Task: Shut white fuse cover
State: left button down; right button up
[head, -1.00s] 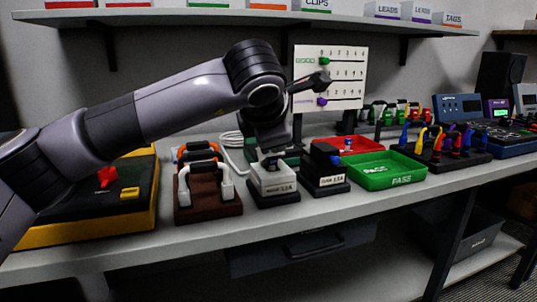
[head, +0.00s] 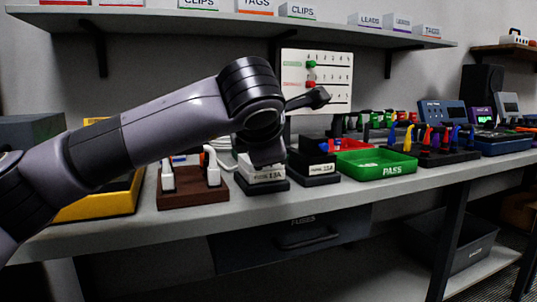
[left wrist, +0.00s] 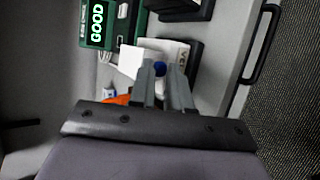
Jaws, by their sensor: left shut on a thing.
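The white fuse holder (head: 262,174) stands on a dark base on the bench, partly hidden by my left arm in the head view. In the left wrist view, the white holder body (left wrist: 181,50) lies just past my fingers, with a white flap-like piece (left wrist: 131,61) beside it, possibly the cover. How far the cover is open I cannot tell. My right gripper is out of view.
A black fuse holder (head: 320,170) stands close to the right, then a green PASS tray (head: 380,170) and a red tray (head: 350,144). A green tester reading GOOD (left wrist: 97,25) is near the holder.

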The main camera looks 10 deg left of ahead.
pick_arm(q)
jog(key=shift+s+d+f+g, duration=0.15)
jog(key=shift+f, duration=0.4)
jog(key=shift+s+d+f+g, duration=0.1)
jog(key=shift+d+f+g, duration=0.05)
jog(key=shift+f, duration=0.35)
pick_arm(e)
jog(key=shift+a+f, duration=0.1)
pick_arm(q)
jog(key=c, duration=1.4)
grip_release()
jog(key=o, duration=0.4)
jog(key=shift+s, duration=0.1)
jog(key=shift+c, duration=0.2)
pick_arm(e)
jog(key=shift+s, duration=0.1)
pick_arm(q)
jog(key=shift+a+r, duration=0.1)
jog(key=p+v, duration=0.1)
jog(key=v, duration=0.6)
jog(key=shift+r, duration=0.35)
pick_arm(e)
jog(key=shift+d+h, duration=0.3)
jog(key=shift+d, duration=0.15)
pick_arm(q)
jog(key=shift+s, duration=0.1)
